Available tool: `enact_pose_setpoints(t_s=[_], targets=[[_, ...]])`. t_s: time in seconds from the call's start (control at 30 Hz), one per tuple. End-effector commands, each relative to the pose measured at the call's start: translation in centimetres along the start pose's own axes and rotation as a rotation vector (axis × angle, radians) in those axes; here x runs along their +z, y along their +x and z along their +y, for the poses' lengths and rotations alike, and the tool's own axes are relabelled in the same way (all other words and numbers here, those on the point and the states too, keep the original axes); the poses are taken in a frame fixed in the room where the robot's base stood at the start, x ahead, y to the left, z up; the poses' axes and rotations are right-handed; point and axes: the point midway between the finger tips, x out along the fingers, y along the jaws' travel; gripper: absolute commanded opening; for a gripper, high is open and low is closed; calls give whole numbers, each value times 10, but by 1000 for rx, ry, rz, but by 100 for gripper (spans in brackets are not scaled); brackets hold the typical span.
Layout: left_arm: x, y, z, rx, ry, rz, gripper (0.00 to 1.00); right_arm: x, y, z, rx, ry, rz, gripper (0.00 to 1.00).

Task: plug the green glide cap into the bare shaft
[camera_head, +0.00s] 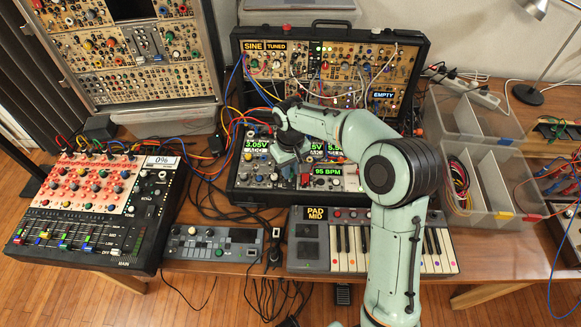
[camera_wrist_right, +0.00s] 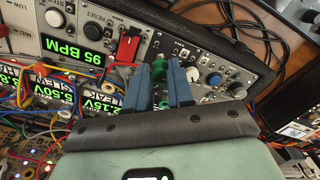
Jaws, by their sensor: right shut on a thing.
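The green glide cap (camera_wrist_right: 160,64) shows in the right wrist view between the two blue fingertips of my right gripper (camera_wrist_right: 158,74), which is shut on it. A smaller green piece (camera_wrist_right: 165,104) shows lower between the fingers. The cap is over the grey panel at the lower part of the open synth case (camera_wrist_right: 228,50). I cannot make out the bare shaft; the cap and fingers may hide it. In the head view my right gripper (camera_head: 287,157) is over the lower panel of the synth case (camera_head: 235,158), and the cap cannot be seen there. My left gripper is not in view.
A red switch-like part (camera_wrist_right: 129,45) stands left of the fingers, close to them. Patch cables (camera_head: 228,130) crowd the left of the case. A mixer (camera_head: 140,225), a keyboard (camera_head: 440,255) and a divided clear bin (camera_head: 490,190) stand around it.

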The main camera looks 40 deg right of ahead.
Motion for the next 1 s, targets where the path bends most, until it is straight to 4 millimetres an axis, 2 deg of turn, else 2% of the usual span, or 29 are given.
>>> enact_pose_setpoints(t_s=[0.93,0.97,1.0], targets=[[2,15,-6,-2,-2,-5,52,0,25,0,0,0,0,0],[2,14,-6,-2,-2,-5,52,0,24,0,0,0,0,29],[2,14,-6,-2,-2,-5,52,0,24,0,0,0,0,42]])
